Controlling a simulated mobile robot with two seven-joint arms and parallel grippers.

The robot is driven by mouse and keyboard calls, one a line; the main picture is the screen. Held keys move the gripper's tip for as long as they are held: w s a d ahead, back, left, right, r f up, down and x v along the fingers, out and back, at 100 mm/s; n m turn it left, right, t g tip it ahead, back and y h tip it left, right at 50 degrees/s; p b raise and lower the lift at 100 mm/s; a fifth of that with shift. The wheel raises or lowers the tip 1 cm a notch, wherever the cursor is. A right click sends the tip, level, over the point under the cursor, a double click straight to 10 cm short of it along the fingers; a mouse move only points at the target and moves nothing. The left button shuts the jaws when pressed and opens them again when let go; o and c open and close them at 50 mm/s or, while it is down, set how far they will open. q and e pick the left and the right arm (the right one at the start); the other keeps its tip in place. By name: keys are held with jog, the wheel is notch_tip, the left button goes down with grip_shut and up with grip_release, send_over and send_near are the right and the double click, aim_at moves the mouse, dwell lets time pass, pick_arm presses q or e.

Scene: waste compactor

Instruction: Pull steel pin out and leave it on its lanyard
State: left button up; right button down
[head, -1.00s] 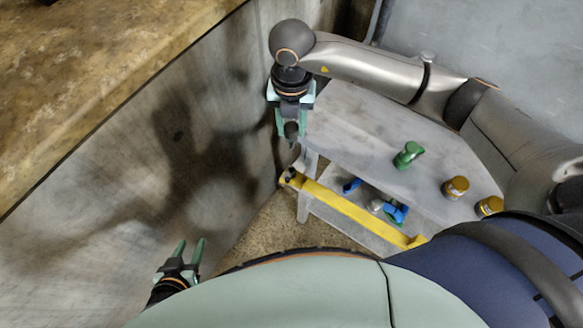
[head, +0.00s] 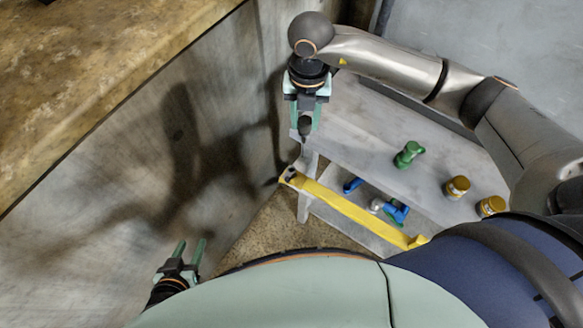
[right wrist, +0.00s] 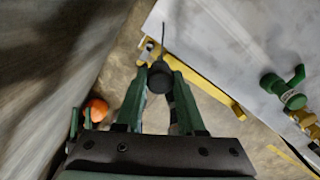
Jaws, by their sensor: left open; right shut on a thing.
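My right gripper (head: 305,122) is shut on the dark knob of the steel pin (right wrist: 160,80), in the air beside the concrete wall. The pin's thin shaft points away from the fingertips in the right wrist view and looks free of any hole. A yellow bar (head: 350,207) runs below the gripper, along the front of the grey shelf unit. A small dark fitting (head: 290,174) sits at its left end, apart from the pin. I cannot make out the lanyard. My left gripper (head: 190,246) is open and empty at the lower left.
The grey shelf unit (head: 375,140) carries a green fitting (head: 409,154) and yellow-brown canisters (head: 457,187) on top. Blue-handled items (head: 396,212) lie on its lower shelf. The concrete wall (head: 130,190) stands close at left. An orange round thing (right wrist: 97,108) shows in the right wrist view.

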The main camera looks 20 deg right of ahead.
jog(key=w+d+b, duration=0.1)
jog(key=d, duration=0.9)
jog(key=shift+w+b, duration=0.35)
jog(key=shift+b, duration=0.05)
dwell(1.2)
jog(key=shift+a, duration=0.1)
jog(key=shift+f+b, duration=0.4)
jog(key=shift+f, duration=0.1)
jog(key=shift+c, duration=2.2)
grip_release()
jog(key=shift+r, duration=0.15)
notch_tip(320, 180, up, 12)
jog(key=b, duration=0.1)
jog(key=shift+r, duration=0.2)
